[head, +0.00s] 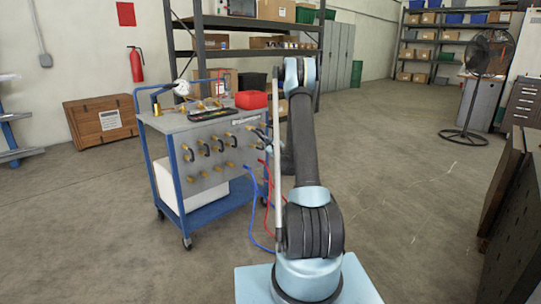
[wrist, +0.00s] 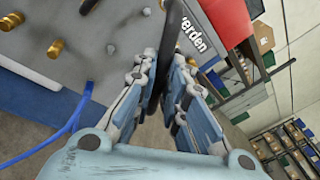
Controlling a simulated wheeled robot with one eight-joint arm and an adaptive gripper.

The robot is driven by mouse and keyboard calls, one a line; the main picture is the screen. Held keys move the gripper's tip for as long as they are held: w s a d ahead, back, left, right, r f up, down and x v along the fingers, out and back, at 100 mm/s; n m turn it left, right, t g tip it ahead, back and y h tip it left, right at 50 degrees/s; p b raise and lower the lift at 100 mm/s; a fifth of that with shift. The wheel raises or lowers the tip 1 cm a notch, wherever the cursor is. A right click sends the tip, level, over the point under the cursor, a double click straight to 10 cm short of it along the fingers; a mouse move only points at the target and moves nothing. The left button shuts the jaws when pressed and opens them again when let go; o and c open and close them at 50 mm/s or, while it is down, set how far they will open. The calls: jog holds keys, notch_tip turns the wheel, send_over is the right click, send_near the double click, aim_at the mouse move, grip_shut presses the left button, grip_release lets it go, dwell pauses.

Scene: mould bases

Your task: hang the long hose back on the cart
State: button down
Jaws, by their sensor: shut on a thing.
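The cart (head: 228,138) stands left of my arm in the head view. Its grey panel carries rows of brass fittings and several short black hoses. My gripper (head: 263,137) is at the panel's right end. In the wrist view my gripper (wrist: 168,78) is shut on a dark, hose-like piece (wrist: 173,35), which I take to be the long black hose. It runs up out of the picture in front of the panel (wrist: 100,35); its ends are hidden. Brass fittings (wrist: 55,48) stick out of the panel left of my fingers.
A blue hose (head: 252,215) and a red hose (head: 268,190) hang from the cart's right side towards the floor. A red box (head: 251,99) sits on the cart top. Shelves (head: 250,24) stand behind. The floor right of my arm is clear up to the fan (head: 488,60).

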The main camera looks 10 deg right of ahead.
notch_tip(320, 180, down, 6)
jog(key=d+m+g+y, duration=0.2)
jog(key=m+y, duration=0.2)
jog(key=x, duration=0.9)
jog(key=shift+f, duration=0.2)
jog(key=shift+s, duration=0.1)
dwell(0.4)
jog(key=shift+s+m+h, duration=0.15)
jog(key=shift+m+h, duration=0.15)
jog(key=shift+m, duration=0.1)
jog(key=shift+x, duration=1.8)
dwell(1.4)
jog(key=c, duration=1.5)
grip_release()
jog(key=shift+r, duration=0.1)
jog(key=shift+c, duration=0.2)
